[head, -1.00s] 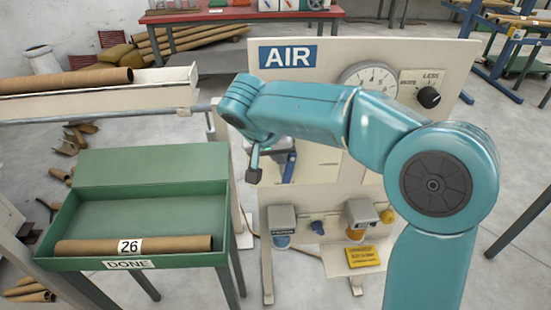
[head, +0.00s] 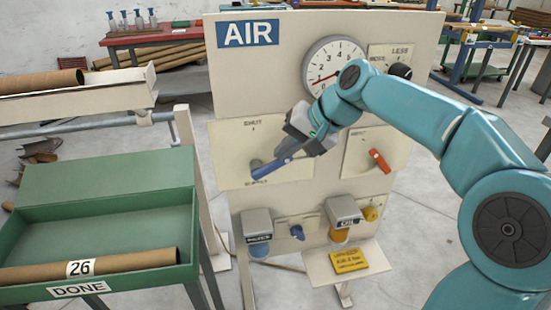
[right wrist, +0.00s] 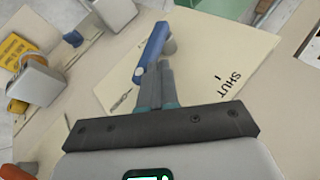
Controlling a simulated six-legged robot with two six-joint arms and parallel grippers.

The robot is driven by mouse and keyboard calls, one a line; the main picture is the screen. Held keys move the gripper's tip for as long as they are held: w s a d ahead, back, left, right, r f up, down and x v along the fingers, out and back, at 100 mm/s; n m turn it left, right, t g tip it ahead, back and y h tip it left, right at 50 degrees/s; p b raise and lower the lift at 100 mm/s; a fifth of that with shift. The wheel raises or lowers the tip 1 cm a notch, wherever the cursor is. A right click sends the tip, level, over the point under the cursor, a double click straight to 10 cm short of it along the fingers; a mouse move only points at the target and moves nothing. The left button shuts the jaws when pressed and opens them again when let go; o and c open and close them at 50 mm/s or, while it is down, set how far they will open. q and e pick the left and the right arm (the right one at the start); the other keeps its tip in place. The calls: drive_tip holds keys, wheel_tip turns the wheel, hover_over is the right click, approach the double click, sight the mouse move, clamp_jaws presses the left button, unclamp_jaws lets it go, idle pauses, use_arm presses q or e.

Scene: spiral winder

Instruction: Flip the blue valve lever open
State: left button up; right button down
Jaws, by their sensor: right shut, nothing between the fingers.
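The blue valve lever (head: 274,170) is on a cream plate on the AIR board and lies diagonally, with a grey round knob or pivot beside it. The plate's SHUT label is above the lever in the head view; a label below is partly covered. The lever also shows in the right wrist view (right wrist: 152,50). My right gripper (right wrist: 166,66) is shut and empty, its fingertips right beside the lever. I cannot tell whether they touch it. In the head view the right gripper (head: 296,148) partly covers the lever. My left gripper is not in view.
A gauge (head: 333,66) and an orange lever (head: 380,161) are close to my right arm. Below are two grey-capped filter units (head: 257,224) and a yellow tag (head: 349,260). A green DONE tray (head: 100,213) with a cardboard tube (head: 120,262) stands at left.

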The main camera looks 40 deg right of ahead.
drive_tip(key=f+y+b, duration=0.1)
drive_tip(key=d+f+t+y+b, duration=0.1)
drive_tip(key=b, duration=0.1)
drive_tip(key=s+d+f+m+t+y+b, duration=0.1)
drive_tip(key=b, duration=0.1)
drive_tip(key=shift+f, duration=0.1)
use_arm(q)
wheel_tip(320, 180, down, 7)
drive_tip(key=b, duration=0.1)
use_arm(e)
drive_tip(key=shift+s+f, duration=0.15)
drive_tip(key=shift+f, duration=0.1)
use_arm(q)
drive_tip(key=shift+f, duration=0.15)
use_arm(e)
drive_tip(key=shift+f, duration=0.1)
wheel_tip(320, 180, up, 6)
drive_tip(key=p, duration=0.5)
hover_over(293, 160)
drive_tip(key=s+d, duration=0.2)
drive_tip(key=s, duration=0.1)
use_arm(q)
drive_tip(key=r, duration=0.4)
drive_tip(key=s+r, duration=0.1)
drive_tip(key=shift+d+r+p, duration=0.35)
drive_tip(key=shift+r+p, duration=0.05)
use_arm(e)
drive_tip(key=v, duration=0.6)
drive_tip(key=shift+s+d, duration=0.25)
drive_tip(key=shift+s, duration=0.15)
